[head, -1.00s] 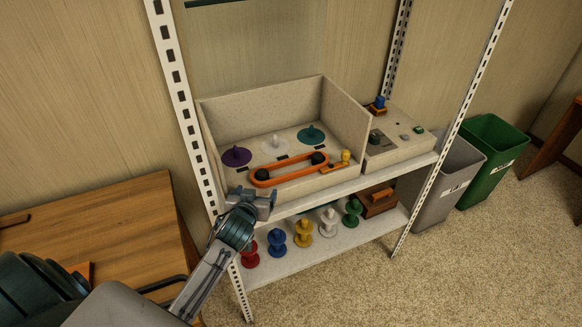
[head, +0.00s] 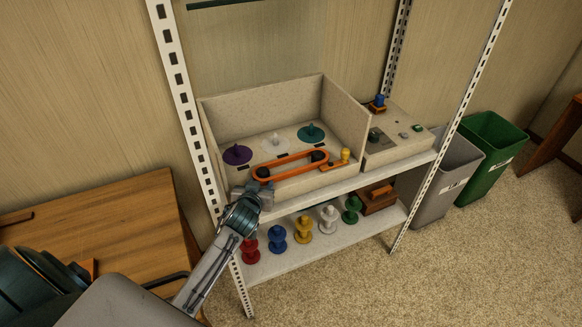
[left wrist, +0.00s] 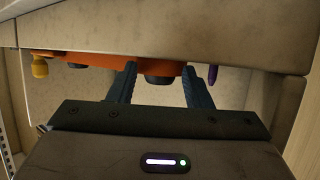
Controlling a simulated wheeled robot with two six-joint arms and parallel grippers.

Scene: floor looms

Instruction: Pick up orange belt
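The orange belt (head: 293,174) is a long loop around two dark pulleys, the left one (head: 263,172) and the right one (head: 318,156), low in the open-front box on the shelf. My left gripper (head: 247,190) is at the front edge of the box, by the belt's left end. In the left wrist view its two fingers (left wrist: 162,88) are apart, with the orange belt (left wrist: 100,62) and a dark pulley (left wrist: 158,80) beyond and between them. I cannot tell whether the fingers touch the belt. My right gripper is out of view.
Purple (head: 237,155), white (head: 275,146) and teal (head: 311,133) discs lie behind the belt. A yellow crank knob (head: 345,155) stands at its right. Several coloured spools, including a red one (head: 250,251), stand on the lower shelf. A white shelf post (head: 186,100) rises at left.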

